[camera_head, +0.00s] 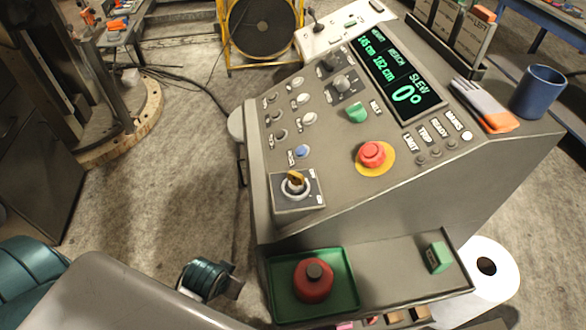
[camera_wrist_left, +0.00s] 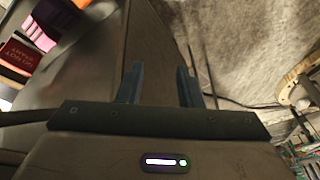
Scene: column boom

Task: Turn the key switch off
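The key switch (camera_head: 295,187) sits at the lower left of the sloped console face in the head view. It has a silver ring on a dark square plate, and a yellow-orange key stands in it. The exact mark that the key points at is too small to read. My left gripper (camera_head: 228,284) is below and left of the switch, beside the console's lower left side and apart from it. In the left wrist view its two fingers (camera_wrist_left: 160,85) are spread with nothing between them. My right gripper is in neither view.
A red mushroom button (camera_head: 372,154) on a yellow disc is right of the switch. A red knob (camera_head: 314,280) stands in a green tray (camera_head: 348,309) on the ledge below. A blue button (camera_head: 302,152) is just above the switch. A blue mug (camera_head: 538,92) stands at upper right.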

